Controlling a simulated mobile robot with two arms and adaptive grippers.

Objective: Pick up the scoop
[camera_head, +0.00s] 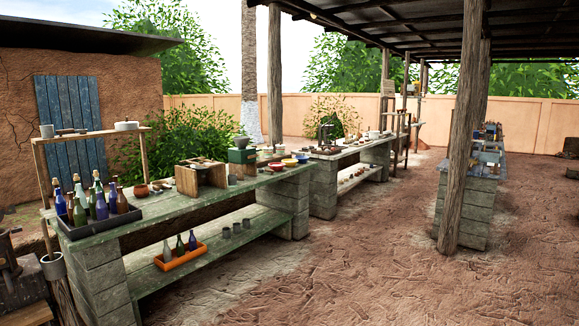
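I cannot make out a scoop for certain; the small items on the benches are too small to tell apart. The near green-topped bench (150,213) stands at the left and carries bottles, bowls and boxes. A second bench (345,153) with many small items stands behind it. Neither of my grippers is in view.
A dark tray of bottles (100,222) sits at the bench's near end. An orange tray (181,257) with bottles rests on the lower shelf. A wooden post (462,130) stands before a right-hand bench (463,205). Bare dirt ground (350,260) is clear between the benches.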

